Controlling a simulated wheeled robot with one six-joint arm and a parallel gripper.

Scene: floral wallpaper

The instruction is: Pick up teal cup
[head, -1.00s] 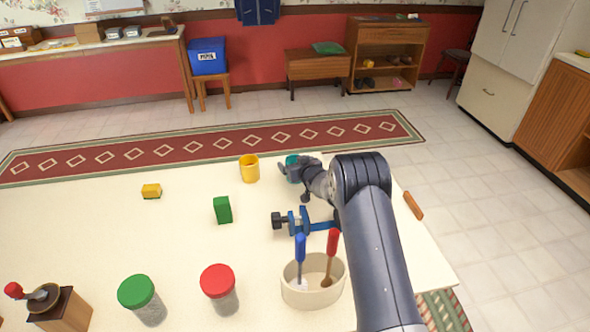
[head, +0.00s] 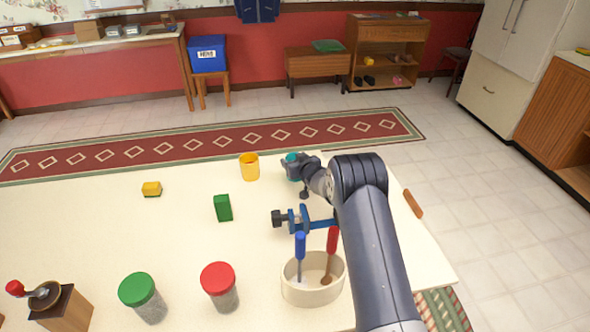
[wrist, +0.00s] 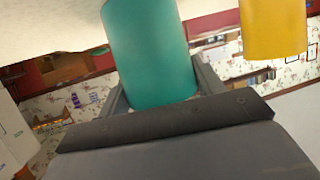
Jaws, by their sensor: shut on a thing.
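The teal cup (wrist: 150,55) fills the upper middle of the wrist view, between the fingers of my gripper (wrist: 155,90). My gripper is shut on it. In the head view only a small part of the teal cup (head: 292,157) shows, at the far edge of the table, mostly hidden by my gripper (head: 293,168). I cannot tell whether the cup touches the table.
A yellow cup (head: 249,168) stands just left of my gripper; it also shows in the wrist view (wrist: 273,28). A blue clamp (head: 305,222), an oval holder (head: 312,292) with two tools and a green block (head: 222,208) are nearer. The table's left middle is mostly clear.

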